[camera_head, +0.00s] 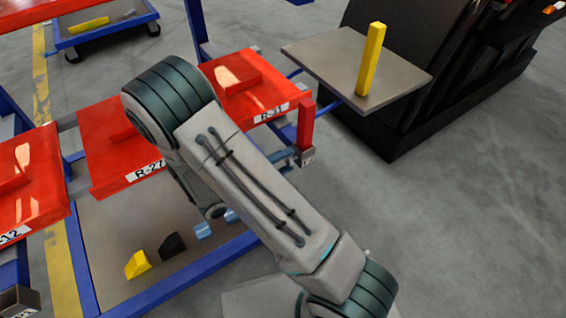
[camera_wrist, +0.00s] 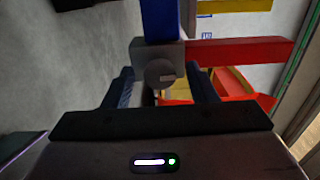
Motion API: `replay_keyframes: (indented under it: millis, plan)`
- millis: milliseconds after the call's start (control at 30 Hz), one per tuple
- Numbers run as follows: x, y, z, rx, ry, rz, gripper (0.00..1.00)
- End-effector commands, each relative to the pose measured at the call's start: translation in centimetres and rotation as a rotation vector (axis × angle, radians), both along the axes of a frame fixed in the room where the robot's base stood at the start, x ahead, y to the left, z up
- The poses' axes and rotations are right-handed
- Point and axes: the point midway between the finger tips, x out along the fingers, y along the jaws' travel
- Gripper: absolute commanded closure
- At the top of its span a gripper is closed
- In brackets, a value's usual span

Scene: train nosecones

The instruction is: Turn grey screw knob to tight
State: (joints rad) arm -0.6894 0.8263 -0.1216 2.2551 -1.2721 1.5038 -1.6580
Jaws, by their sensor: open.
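The grey screw knob (camera_wrist: 160,74) shows in the wrist view as a small round disc on the front of a grey clamp block (camera_wrist: 145,55). The block sits where a blue post (camera_wrist: 160,18) meets a red bar (camera_wrist: 238,49). My gripper (camera_wrist: 163,80) is open, with its two dark fingers on the left and right of the knob. The fingers look apart from the knob; exact depth is hard to tell. In the head view a grey clamp (camera_head: 305,157) shows at the foot of a red post, and my arm hides most of the gripper.
Red trays (camera_head: 108,160) on a blue frame stand at the left. A grey plate (camera_head: 325,52) with an upright yellow bar (camera_head: 371,60) is at the upper right. Yellow, black and blue blocks lie on the lower shelf (camera_head: 110,230). The floor at right is clear.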

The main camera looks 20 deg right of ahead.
Motion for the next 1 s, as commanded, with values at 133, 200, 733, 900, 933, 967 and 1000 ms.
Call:
replay_keyframes:
  millis: [133, 200, 733, 900, 933, 967, 1000]
  plan:
    - [0.0, 0.02, 0.02, 0.0, 0.0, 0.0, 0.59]
    - [0.0, 0.03, 0.02, 0.0, 0.0, 0.0, 0.79]
    - [-0.02, 0.08, 0.2, 0.026, -0.083, 0.001, 0.92]
    - [-0.01, 0.11, 0.31, 0.063, -0.197, 0.002, 0.92]
    - [-0.01, 0.11, 0.31, 0.071, -0.222, 0.002, 0.92]
    - [-0.01, 0.11, 0.32, 0.08, -0.247, 0.002, 0.92]
    - [-0.01, 0.12, 0.32, 0.092, -0.282, 0.002, 0.92]
